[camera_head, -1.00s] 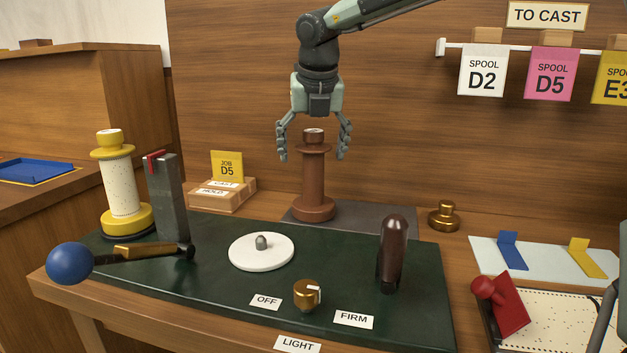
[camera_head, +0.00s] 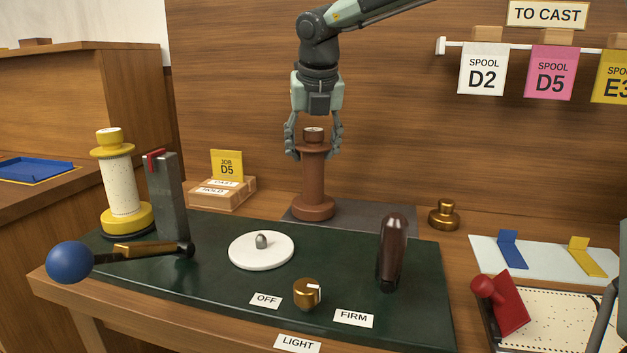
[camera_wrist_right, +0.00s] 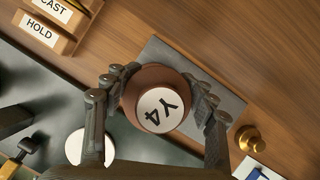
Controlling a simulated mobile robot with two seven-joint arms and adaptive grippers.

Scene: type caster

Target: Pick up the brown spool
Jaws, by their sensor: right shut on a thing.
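The brown spool (camera_head: 313,180) stands upright on a dark grey mat (camera_head: 350,213) at the back of the bench in the head view. My right gripper (camera_head: 313,146) comes from above and is shut on the spool's upper part, one finger on each side. The spool's base appears to rest on the mat.
A yellow and white spool (camera_head: 122,190) and a grey post (camera_head: 165,195) stand at left. A dark green plate holds a white disc (camera_head: 262,250), a brass knob (camera_head: 307,293) and a dark brown handle (camera_head: 392,250). A small brass weight (camera_head: 444,215) stands right of the mat.

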